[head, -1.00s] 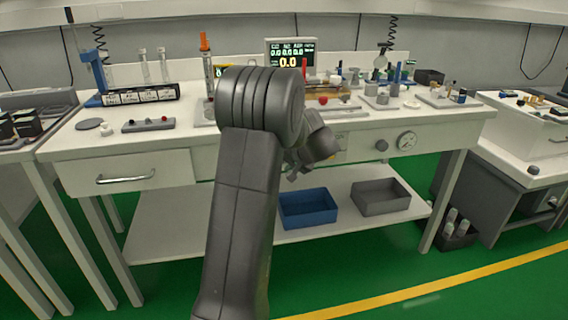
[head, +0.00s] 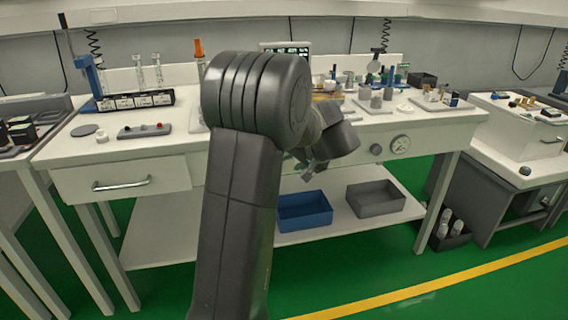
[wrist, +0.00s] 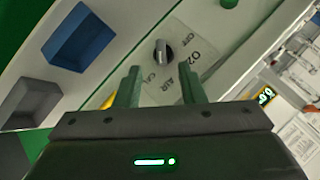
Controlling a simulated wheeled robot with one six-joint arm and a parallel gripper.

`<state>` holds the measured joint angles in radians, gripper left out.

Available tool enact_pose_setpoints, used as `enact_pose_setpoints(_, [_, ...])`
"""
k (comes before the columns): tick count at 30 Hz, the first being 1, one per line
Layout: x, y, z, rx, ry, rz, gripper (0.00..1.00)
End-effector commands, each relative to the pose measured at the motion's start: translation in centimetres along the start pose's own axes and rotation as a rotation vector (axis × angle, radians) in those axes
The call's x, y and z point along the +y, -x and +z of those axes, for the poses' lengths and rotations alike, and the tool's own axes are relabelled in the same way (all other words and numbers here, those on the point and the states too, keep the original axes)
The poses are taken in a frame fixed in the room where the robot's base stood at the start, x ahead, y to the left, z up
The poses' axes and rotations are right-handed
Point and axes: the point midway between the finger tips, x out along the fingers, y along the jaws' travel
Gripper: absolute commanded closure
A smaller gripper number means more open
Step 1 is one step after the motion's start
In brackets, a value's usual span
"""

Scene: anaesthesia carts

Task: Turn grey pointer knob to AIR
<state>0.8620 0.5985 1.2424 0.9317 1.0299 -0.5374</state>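The grey pointer knob (wrist: 163,52) sits on a pale panel in the wrist view, with a light line on its face. Printed labels around it read OFF, O2, AIR and what looks like CAL. I cannot tell for sure which mark it points at. My gripper (wrist: 161,78) is open, its two dark green fingers apart and empty. The knob shows beyond the fingertips, roughly in line with the gap between them, and is not held. In the head view my gripper (head: 308,170) is at the cart's front, and my arm hides the labelled panel.
A blue bin (head: 304,211) and a grey bin (head: 375,199) stand on the lower shelf. A round gauge (head: 400,146) and another round grey knob (head: 376,149) are on the front panel to the right. A drawer handle (head: 122,183) sticks out at left.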

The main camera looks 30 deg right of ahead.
Motion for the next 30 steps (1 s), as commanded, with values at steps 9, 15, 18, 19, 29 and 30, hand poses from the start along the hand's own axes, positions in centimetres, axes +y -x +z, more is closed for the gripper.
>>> enact_pose_setpoints(9, [0.0, 3.9, 0.0, 0.0, 0.0, 0.001, 0.64])
enact_pose_setpoints(15, [0.1, 4.0, 0.0, 0.0, 0.0, 0.001, 0.64])
enact_pose_setpoints(18, [0.1, 4.0, 0.0, 0.0, 0.0, 0.001, 0.64])
enact_pose_setpoints(19, [0.1, 4.0, 0.0, 0.0, 0.0, 0.001, 0.64])
enact_pose_setpoints(29, [0.1, 0.7, 0.2, -0.004, 0.0, -0.001, 0.64])
enact_pose_setpoints(30, [0.1, -0.1, 0.2, -0.005, 0.0, -0.002, 0.64])
